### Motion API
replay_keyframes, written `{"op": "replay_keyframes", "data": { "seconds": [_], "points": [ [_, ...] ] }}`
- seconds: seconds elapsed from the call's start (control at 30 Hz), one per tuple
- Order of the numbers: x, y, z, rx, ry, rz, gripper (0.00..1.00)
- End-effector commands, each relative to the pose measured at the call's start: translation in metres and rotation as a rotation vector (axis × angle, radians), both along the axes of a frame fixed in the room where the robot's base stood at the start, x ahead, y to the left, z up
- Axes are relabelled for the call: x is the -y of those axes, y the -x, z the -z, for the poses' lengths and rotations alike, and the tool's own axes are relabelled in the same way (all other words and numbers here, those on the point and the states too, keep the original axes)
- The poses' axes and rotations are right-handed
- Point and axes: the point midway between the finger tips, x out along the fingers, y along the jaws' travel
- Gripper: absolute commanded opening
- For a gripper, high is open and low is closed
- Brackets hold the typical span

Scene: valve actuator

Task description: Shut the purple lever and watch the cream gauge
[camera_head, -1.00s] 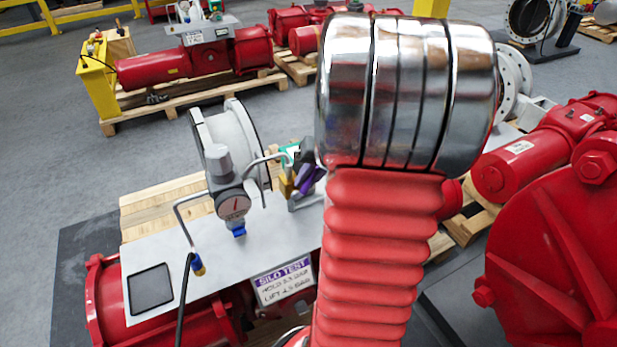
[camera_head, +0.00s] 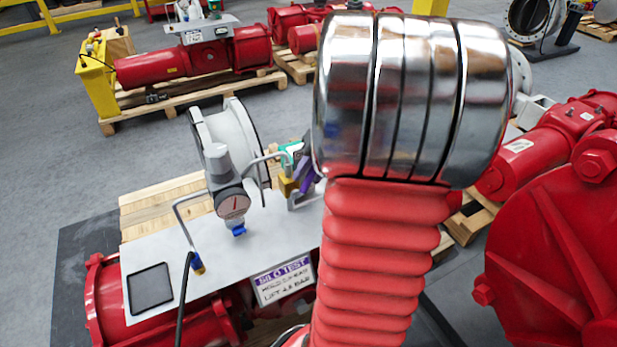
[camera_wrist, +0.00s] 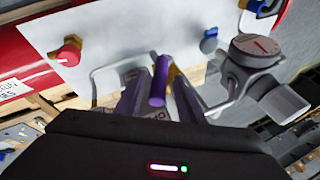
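The purple lever (camera_head: 306,187) shows beside my arm in the head view, partly hidden by it. In the wrist view the purple lever (camera_wrist: 159,82) stands upright in the middle, between the two fingers of my gripper (camera_wrist: 160,100). The fingers look apart, with narrow gaps to the lever; contact cannot be made out. A round pale gauge (camera_head: 233,204) sits on pipework over the plate in the head view, its face pinkish with a dark needle. The gauge also shows at the upper right of the wrist view (camera_wrist: 257,47). Its reading is too small to tell.
A yellow part (camera_head: 287,186) is close to the lever. A red knob (camera_wrist: 69,51) shows in the wrist view. A big red actuator (camera_head: 555,230) stands at right.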

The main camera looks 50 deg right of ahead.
Motion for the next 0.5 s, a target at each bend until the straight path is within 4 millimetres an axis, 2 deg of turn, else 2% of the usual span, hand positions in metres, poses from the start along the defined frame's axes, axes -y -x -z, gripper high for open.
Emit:
{"op": "replay_keyframes", "data": {
  "seconds": [0.5],
  "points": [
    [0.011,0.043,-0.079,-0.001,0.003,0.004,0.35]
  ]
}}
